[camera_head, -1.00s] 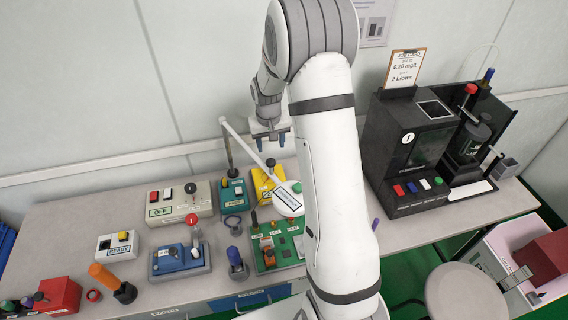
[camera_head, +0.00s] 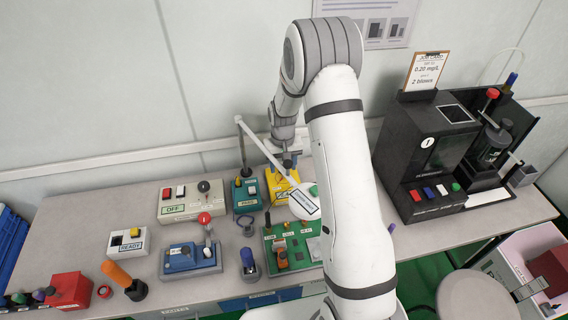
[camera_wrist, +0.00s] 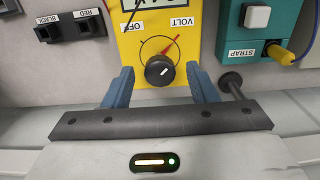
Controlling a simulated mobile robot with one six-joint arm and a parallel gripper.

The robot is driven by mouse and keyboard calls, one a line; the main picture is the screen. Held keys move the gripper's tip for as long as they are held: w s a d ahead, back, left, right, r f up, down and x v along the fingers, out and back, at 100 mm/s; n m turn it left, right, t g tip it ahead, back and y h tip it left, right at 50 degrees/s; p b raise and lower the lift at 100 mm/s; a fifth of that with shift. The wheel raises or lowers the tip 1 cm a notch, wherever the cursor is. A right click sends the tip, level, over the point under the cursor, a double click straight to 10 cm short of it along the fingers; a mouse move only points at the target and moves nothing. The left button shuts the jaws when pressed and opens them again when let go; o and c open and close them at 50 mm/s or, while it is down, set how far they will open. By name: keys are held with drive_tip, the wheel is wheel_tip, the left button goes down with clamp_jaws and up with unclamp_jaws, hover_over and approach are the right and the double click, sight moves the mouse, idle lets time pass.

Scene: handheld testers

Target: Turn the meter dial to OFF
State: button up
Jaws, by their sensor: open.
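The yellow meter (camera_wrist: 185,62) fills the upper middle of the wrist view, with OFF printed at left and VOLT at right. Its black round dial (camera_wrist: 159,70) has a white mark pointing to the upper right, toward VOLT; a red line also runs that way. My gripper (camera_wrist: 160,75) is open, its two blue fingers on either side of the dial with gaps, and I cannot tell its height above the face. In the head view the meter (camera_head: 279,189) is partly hidden behind the white lamp and my arm, with my gripper (camera_head: 288,160) over it.
A teal STRAP box (camera_wrist: 258,32) with a yellow plug stands right of the meter in the wrist view. In the head view, a white lamp (camera_head: 304,201) hangs close in front of the meter, and a green board (camera_head: 290,247) lies nearer.

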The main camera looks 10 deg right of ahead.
drive_tip(key=shift+c, duration=0.3)
drive_tip(key=c, duration=0.9)
drive_tip(key=shift+d, duration=0.1)
